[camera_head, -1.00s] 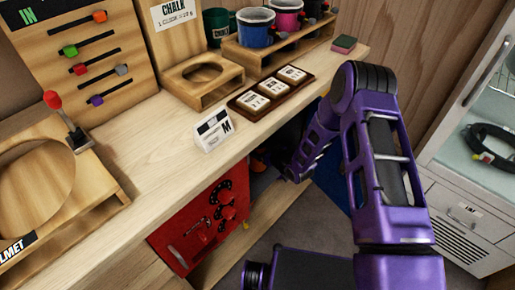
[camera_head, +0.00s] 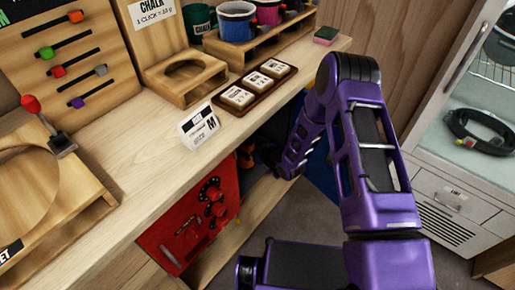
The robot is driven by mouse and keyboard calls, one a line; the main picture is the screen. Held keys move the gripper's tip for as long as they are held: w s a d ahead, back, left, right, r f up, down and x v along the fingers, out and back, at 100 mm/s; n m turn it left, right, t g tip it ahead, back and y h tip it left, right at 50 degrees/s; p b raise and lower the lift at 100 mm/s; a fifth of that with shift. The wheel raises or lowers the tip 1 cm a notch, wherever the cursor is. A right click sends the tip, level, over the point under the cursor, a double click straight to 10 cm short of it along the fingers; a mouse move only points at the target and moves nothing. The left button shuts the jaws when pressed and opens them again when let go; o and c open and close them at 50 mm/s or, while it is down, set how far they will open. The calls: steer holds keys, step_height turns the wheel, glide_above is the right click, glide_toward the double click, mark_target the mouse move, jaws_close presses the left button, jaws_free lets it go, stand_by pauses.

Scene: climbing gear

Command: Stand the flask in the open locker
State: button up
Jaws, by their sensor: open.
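I cannot make out a flask in the head view. A red panel (camera_head: 190,225) with a round dial and a handle stands below the counter's front edge; I cannot tell if it is the locker's door. Beside it is a dark space under the counter, with small orange and dark shapes too unclear to name. My purple arm bends down towards this space.
Grey floor shows between.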

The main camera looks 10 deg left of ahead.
steer(key=p+v, duration=0.1)
steer(key=v, duration=0.9)
steer(key=shift+d, duration=0.1)
